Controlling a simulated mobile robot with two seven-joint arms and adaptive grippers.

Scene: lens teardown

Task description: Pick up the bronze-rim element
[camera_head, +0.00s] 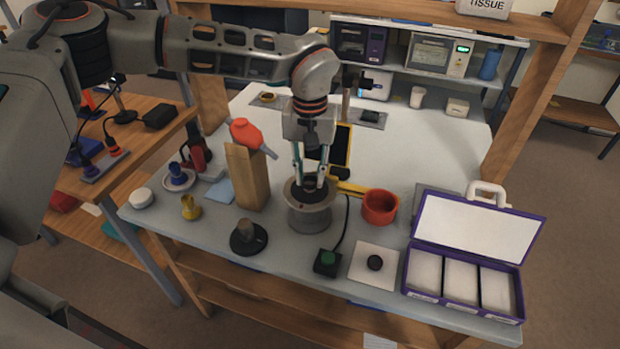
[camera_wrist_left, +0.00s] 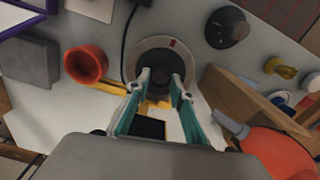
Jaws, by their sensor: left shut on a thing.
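My left gripper (camera_head: 310,184) points down over a grey round barrel (camera_head: 309,216) on the table. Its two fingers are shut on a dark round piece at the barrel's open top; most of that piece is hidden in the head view. In the left wrist view the fingertips (camera_wrist_left: 160,82) lie on either side of the dark piece, inside the barrel's pale ring (camera_wrist_left: 142,58), which has a small red mark. I cannot make out a bronze rim, so I cannot tell whether this piece is the bronze-rim element. My right gripper is not in view.
An open purple case (camera_head: 465,308) is far right.

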